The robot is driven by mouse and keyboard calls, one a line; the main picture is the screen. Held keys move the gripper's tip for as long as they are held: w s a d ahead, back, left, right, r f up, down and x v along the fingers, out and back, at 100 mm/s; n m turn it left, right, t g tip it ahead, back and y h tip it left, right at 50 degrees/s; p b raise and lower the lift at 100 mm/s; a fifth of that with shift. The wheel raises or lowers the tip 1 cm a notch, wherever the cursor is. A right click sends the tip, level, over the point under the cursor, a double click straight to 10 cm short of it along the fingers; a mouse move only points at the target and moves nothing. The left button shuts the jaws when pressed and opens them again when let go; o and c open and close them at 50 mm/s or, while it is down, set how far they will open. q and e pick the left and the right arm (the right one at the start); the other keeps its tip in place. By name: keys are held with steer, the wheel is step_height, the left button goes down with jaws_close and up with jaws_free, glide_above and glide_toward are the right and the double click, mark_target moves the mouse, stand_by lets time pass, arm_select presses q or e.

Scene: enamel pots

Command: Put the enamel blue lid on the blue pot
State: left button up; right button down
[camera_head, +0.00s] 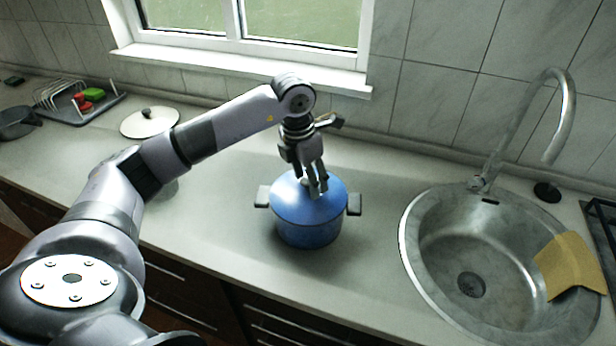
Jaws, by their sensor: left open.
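The blue pot (308,236) stands on the counter left of the sink, with a dark handle on each side. The blue lid (292,207) lies on top of the pot and appears to cover its opening. My left gripper (318,190) is directly above the lid, pointing down, with its fingers open around or just beside the lid's knob. The fingers mostly hide the knob, and I cannot tell whether they touch it. My right gripper is not in view.
A white lid with a dark knob (149,122) lies on the counter at the back left. A dish rack (72,103) with red and green items and a dark pan (15,122) are farther left. The sink (412,262) with a tall faucet (567,110) and yellow cloth (569,264) is on the right.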

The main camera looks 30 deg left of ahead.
arm_select(q)
step_height(320, 180, up, 12)
steer(key=s, duration=0.1)
steer(key=shift+s+a, duration=0.3)
steer(key=shift+s, duration=0.05)
